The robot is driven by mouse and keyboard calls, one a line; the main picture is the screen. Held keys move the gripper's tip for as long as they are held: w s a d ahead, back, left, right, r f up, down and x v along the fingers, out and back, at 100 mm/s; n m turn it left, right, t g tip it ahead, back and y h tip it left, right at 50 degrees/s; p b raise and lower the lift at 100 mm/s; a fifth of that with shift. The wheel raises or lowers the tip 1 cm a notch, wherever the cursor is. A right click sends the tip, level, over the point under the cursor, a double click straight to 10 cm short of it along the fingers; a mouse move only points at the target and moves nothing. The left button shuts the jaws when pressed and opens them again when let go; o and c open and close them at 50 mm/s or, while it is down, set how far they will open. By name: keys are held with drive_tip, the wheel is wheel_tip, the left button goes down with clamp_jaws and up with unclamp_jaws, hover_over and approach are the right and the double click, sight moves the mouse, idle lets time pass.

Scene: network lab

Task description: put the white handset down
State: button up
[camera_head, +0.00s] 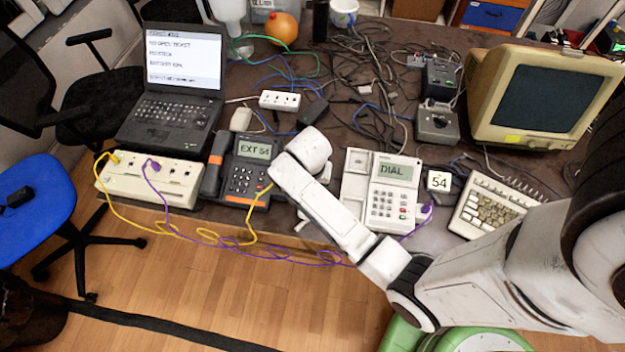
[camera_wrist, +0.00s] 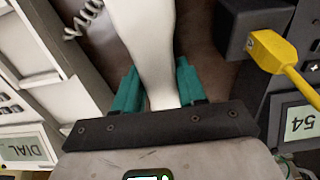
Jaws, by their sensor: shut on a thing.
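The white handset (camera_wrist: 150,40) is in my gripper (camera_wrist: 157,88), between its two teal fingers, and runs away from the wrist in the wrist view. The white phone with the DIAL screen (camera_head: 392,190) stands on the table right of my wrist in the head view. The handset rest (camera_head: 355,172) on its left side is bare. The phone is at the left in the wrist view (camera_wrist: 30,150), apart from the handset, with a coiled white cord near the top. In the head view my own wrist hides the gripper's fingers and most or all of the handset.
The dark EXT 54 phone (camera_head: 247,170) with its own handset (camera_head: 215,163) stands left of my wrist. A yellow plug (camera_wrist: 272,52) is close on the right in the wrist view.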

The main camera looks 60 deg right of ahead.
drive_tip(key=o, duration=1.1)
drive_tip(key=shift+f, duration=0.1)
drive_tip(key=shift+o, duration=0.2)
wheel_tip(320, 180, up, 12)
drive_tip(key=a, duration=0.2)
drive_tip(key=s+a+f+n+y, duration=0.1)
drive_tip(key=s+a+f+n, duration=0.2)
drive_tip(key=s+a+n, duration=0.6)
drive_tip(key=s+n, duration=0.4)
drive_tip(key=shift+s+a+y, duration=0.2)
drive_tip(key=shift+s+y, duration=0.1)
drive_tip(key=shift+s, duration=0.1)
